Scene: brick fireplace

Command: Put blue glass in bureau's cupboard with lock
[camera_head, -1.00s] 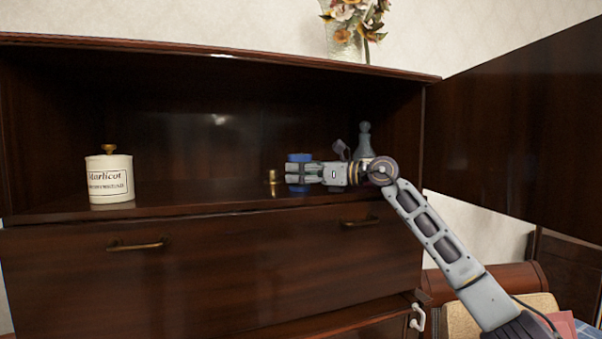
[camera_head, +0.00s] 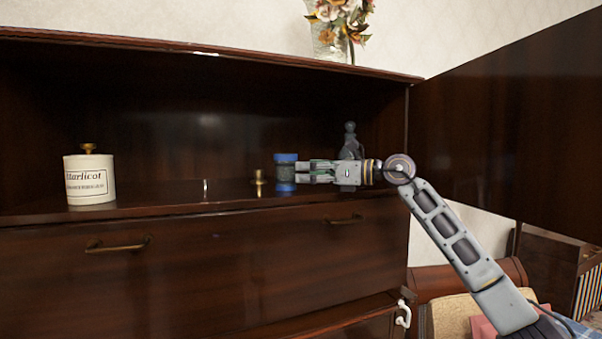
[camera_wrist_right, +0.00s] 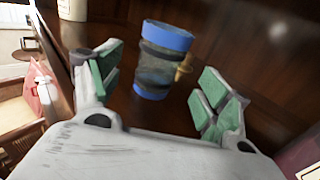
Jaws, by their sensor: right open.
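The blue glass (camera_head: 286,172) stands upright on the shelf of the bureau's open cupboard (camera_head: 150,212). It has a blue rim and base and a darker, see-through middle. My right gripper (camera_head: 306,172) reaches in from the right, level with the glass. In the right wrist view the blue glass (camera_wrist_right: 163,60) stands just beyond the open green-padded fingers of the right gripper (camera_wrist_right: 155,88), with no finger closed on it. The cupboard door (camera_head: 500,130) is swung open at the right. My left gripper is out of view.
A small brass piece (camera_head: 259,184) stands left of the glass. A white lidded jar (camera_head: 90,178) is on the shelf's left. A dark grey figure (camera_head: 350,138) stands behind my gripper. A flower vase (camera_head: 332,45) is on top. The shelf between jar and brass piece is mostly clear.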

